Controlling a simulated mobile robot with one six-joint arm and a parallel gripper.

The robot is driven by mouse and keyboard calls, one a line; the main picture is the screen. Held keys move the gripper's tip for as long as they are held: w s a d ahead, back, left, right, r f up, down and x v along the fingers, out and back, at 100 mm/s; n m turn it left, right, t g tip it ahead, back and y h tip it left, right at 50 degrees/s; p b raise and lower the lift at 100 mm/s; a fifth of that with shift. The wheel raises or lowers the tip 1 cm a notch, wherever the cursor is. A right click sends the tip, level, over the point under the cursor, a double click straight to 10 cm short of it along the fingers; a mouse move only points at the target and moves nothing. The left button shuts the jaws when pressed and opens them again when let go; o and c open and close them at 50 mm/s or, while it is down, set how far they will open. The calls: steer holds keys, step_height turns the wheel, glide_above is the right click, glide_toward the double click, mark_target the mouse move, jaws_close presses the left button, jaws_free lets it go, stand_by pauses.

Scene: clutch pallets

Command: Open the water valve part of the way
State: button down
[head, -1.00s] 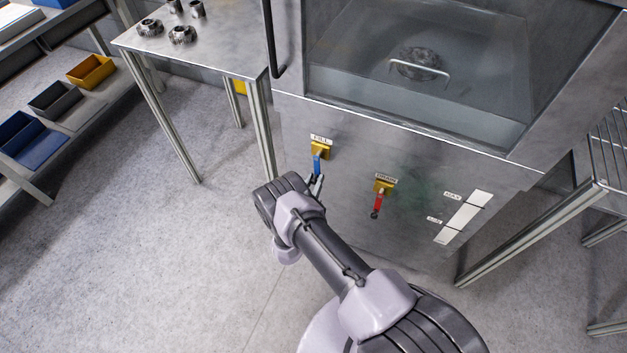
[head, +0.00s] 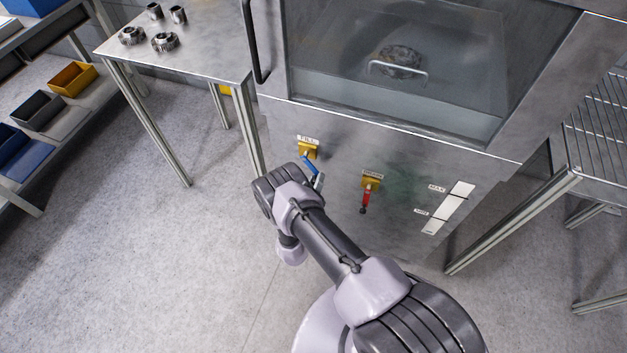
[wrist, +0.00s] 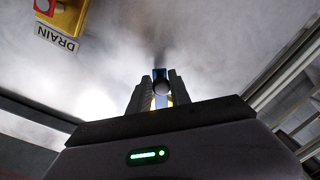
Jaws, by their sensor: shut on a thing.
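The water valve is a yellow body (head: 307,151) under a FILL label on the machine's metal front, with a blue lever (head: 309,165) that slants down to the right. My gripper (head: 318,180) is at the lower end of this lever, partly hidden by my wrist in the head view. The rest of the valve is mostly hidden behind the fingers there.
A second yellow valve, labelled DRAIN (head: 371,182), has a red lever (head: 365,200) hanging down to the right of my gripper. A level gauge strip (head: 448,207) is further right. A metal table (head: 185,65) stands at the left.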

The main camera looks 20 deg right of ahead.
stand_by(0.3)
steer(key=c, duration=1.3)
jaws_free()
steer(key=shift+o, duration=0.2)
steer(key=shift+s, duration=0.1)
steer(key=p+v, duration=0.5)
steer(key=v, duration=1.2)
steer(key=shift+s+r, duration=0.15)
steer(key=shift+r, duration=0.05)
steer(key=shift+a, duration=0.1)
